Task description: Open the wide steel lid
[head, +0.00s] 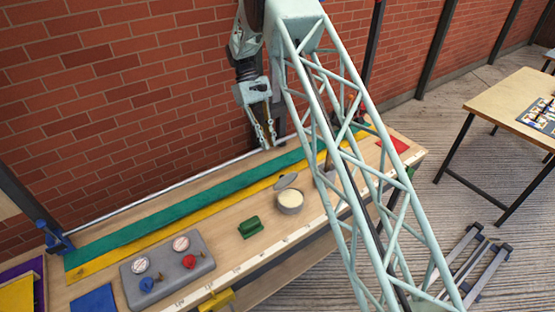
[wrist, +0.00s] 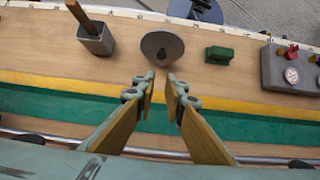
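A round grey steel pot (head: 291,203) stands on the bench, with pale contents showing inside. Its wide steel lid (head: 287,181) is tilted up at the side toward the brick wall, so the pot is partly uncovered. In the wrist view the lid (wrist: 162,46) is a grey disc with a darker mark in its middle, and it hides most of the pot. My gripper (head: 268,144) is above the bench's wall side, apart from the lid. In the wrist view my gripper (wrist: 160,80) is open and empty, its fingertips just short of the lid.
A green block (head: 250,228) and a grey gauge panel (head: 168,268) with red and blue knobs stand left of the pot. A grey square holder (wrist: 95,40) with a wooden handle stands beside the lid. Teal (head: 180,205) and yellow strips run along the bench.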

